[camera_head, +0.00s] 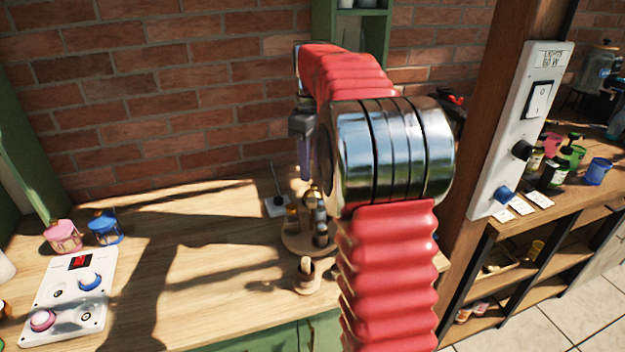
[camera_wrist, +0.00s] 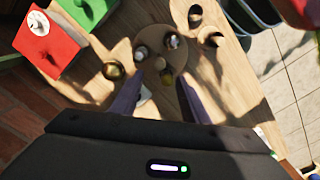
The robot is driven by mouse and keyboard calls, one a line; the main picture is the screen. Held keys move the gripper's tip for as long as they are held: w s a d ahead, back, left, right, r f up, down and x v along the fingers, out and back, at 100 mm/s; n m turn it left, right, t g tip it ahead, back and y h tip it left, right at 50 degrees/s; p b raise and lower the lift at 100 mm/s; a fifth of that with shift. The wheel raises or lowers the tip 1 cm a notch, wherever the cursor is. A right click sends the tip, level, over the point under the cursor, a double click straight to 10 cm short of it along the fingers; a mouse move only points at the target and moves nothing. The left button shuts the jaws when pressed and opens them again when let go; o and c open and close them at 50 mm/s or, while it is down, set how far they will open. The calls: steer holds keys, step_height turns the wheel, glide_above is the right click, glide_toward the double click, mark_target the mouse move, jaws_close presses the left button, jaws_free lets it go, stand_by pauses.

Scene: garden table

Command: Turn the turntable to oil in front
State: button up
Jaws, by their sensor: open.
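The turntable (camera_head: 295,246) is a small round wooden disc on the table, left of my arm in the head view. Several small bottles (camera_head: 321,236) stand on it. In the wrist view the turntable (camera_wrist: 153,34) shows from above, with dark and metallic tops and a yellowish bottle (camera_wrist: 167,76) at its near edge. I cannot tell for sure which bottle is the oil. My gripper (camera_head: 305,178) points down above the turntable. In the wrist view its two purple fingers are apart and empty, with their tips over the near part of the disc. My arm hides part of the turntable's right side.
A small wooden pot (camera_head: 307,279) stands in front of the turntable. A white holder with a thin rod (camera_head: 277,206) is behind it. Pink (camera_head: 62,236) and blue (camera_head: 104,230) jars and a white control panel (camera_head: 70,295) are at the left. The table's middle is clear.

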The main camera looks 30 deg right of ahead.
step_height(320, 180, up, 4)
steer(key=shift+f, duration=0.1)
steer(key=shift+c, duration=0.5)
steer(key=shift+s+a, duration=0.1)
steer(key=shift+a, duration=0.05)
steer(key=shift+c, duration=0.8)
steer(key=shift+s+a+r, duration=0.1)
steer(key=shift+a+r, duration=0.1)
steer(key=shift+a, duration=0.05)
steer(key=shift+c, duration=0.8)
steer(key=shift+m+t, duration=0.6)
steer(key=shift+t, duration=0.1)
steer(key=s+a, duration=0.1)
steer(key=a, duration=0.1)
steer(key=s+a+r, duration=0.1)
steer(key=s+a, duration=0.1)
steer(key=a, duration=0.1)
steer(key=s+a+r, duration=0.1)
steer(key=a, duration=0.1)
steer(key=shift+s+a, duration=0.25)
steer(key=shift+s, duration=0.05)
jaws_close()
steer(key=s+a+f+m+t, duration=0.2)
steer(key=s+a+f, duration=0.2)
steer(key=s+a, duration=0.4)
steer(key=s+a+f+m+t, duration=0.2)
steer(key=s+a+f, duration=0.3)
steer(key=s+a, duration=0.3)
steer(key=s, duration=0.4)
steer(key=shift+s, duration=0.2)
